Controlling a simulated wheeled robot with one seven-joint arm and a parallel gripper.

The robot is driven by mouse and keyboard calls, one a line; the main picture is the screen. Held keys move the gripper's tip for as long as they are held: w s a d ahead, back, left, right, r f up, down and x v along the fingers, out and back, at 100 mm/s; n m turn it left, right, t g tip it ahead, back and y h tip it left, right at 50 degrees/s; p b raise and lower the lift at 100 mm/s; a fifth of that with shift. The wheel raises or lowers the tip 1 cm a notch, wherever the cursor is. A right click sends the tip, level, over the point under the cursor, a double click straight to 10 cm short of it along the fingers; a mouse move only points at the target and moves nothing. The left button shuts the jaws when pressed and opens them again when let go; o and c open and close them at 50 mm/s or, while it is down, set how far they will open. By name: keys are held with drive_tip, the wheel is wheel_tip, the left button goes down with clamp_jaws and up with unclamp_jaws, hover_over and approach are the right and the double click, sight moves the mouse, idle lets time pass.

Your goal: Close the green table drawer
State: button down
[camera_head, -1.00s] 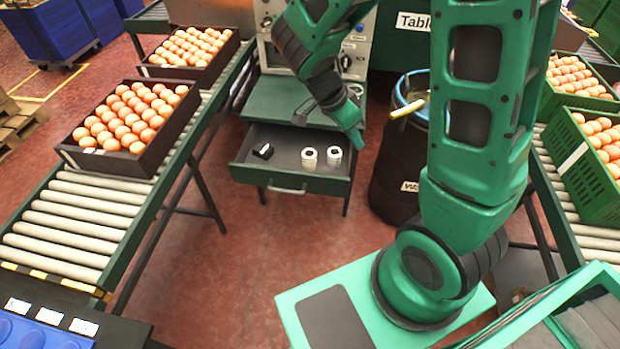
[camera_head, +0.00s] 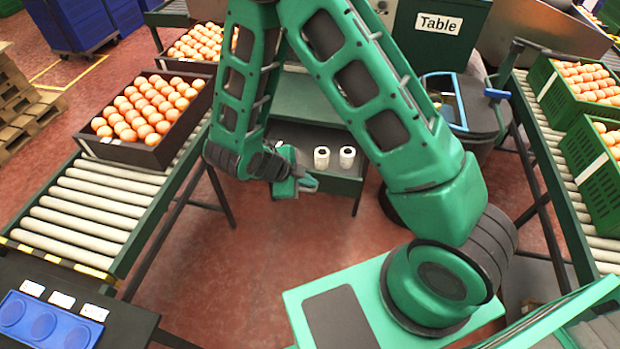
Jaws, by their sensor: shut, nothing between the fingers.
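The green table (camera_head: 308,98) stands at the back centre. Its drawer (camera_head: 338,186) is pulled out and shows a dark interior. My gripper (camera_head: 308,184) is shut and empty, in front of the left part of the drawer front. My arm hides the drawer's left side and handle. I cannot tell whether the gripper touches the drawer.
Another conveyor with green crates (camera_head: 597,160) is on the right. A dark bin (camera_head: 480,125) with a blue rim stands right of the table. Red floor is clear in front of the drawer.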

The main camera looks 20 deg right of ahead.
approach(330, 180)
wheel_tip(330, 180, down, 4)
drive_tip(key=s, duration=0.3)
drive_tip(key=shift+w+d+r, duration=0.15)
drive_tip(key=shift+w+d, duration=0.45)
drive_tip(key=shift+w, duration=0.3)
drive_tip(key=shift+w+d+r, duration=0.15)
drive_tip(key=shift+w+d, duration=0.5)
drive_tip(key=shift+w, duration=0.3)
drive_tip(key=shift+w, duration=0.1)
